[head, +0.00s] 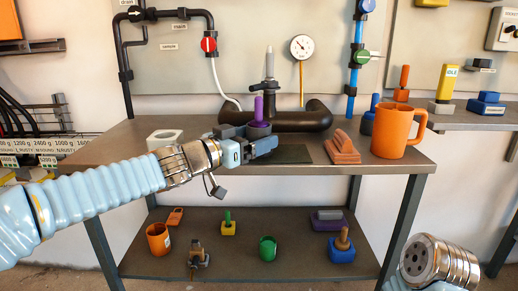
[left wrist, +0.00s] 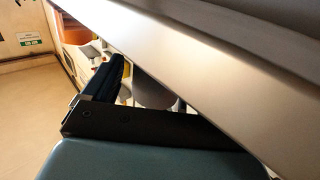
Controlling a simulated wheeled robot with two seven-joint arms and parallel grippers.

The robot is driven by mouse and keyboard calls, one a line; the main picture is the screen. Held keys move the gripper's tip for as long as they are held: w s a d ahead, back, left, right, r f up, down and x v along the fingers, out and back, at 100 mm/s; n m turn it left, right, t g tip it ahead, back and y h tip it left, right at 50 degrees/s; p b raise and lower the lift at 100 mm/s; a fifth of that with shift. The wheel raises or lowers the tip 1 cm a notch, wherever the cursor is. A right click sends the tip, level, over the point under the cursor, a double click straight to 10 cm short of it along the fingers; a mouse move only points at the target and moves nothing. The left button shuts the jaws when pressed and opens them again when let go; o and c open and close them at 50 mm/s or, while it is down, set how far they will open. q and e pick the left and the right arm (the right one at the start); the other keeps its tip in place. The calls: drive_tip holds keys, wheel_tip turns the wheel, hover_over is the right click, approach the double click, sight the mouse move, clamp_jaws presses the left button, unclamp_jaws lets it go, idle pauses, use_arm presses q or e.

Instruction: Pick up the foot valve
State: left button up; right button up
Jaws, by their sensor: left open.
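I cannot tell for sure which thing is the foot valve. A purple upright piece (head: 259,110) on a dark base stands on the upper tabletop, just behind my left gripper (head: 264,146). That gripper is open at the table's front part, and the arm hides part of what is behind it. An orange stepped piece with a raised grip (head: 342,148) sits to its right. In the left wrist view a dark finger (left wrist: 106,80) shows beside the pale table edge, with no held object visible. My right arm's end shows at lower right, without visible fingers.
The upper tabletop (head: 400,164) also holds an orange mug (head: 395,130), a white block (head: 164,139) and a black pipe (head: 305,117) with a gauge (head: 302,47). The lower shelf (head: 300,262) holds an orange cup (head: 158,239), a green cup (head: 267,248) and a blue block (head: 341,250).

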use_arm(q)
drive_tip(key=shift+x, duration=1)
drive_tip(key=shift+c, duration=0.4)
drive_tip(key=shift+r, duration=0.1)
drive_tip(key=c, duration=1.1)
drive_tip(key=shift+o, duration=0.2)
drive_tip(key=shift+r, duration=0.1)
drive_tip(key=shift+r+p, duration=0.95)
drive_tip(key=shift+r, duration=0.05)
drive_tip(key=s+r+p, duration=0.7)
drive_tip(key=s+r, duration=0.3)
drive_tip(key=s, duration=0.4)
drive_tip(key=shift+a+r, duration=0.35)
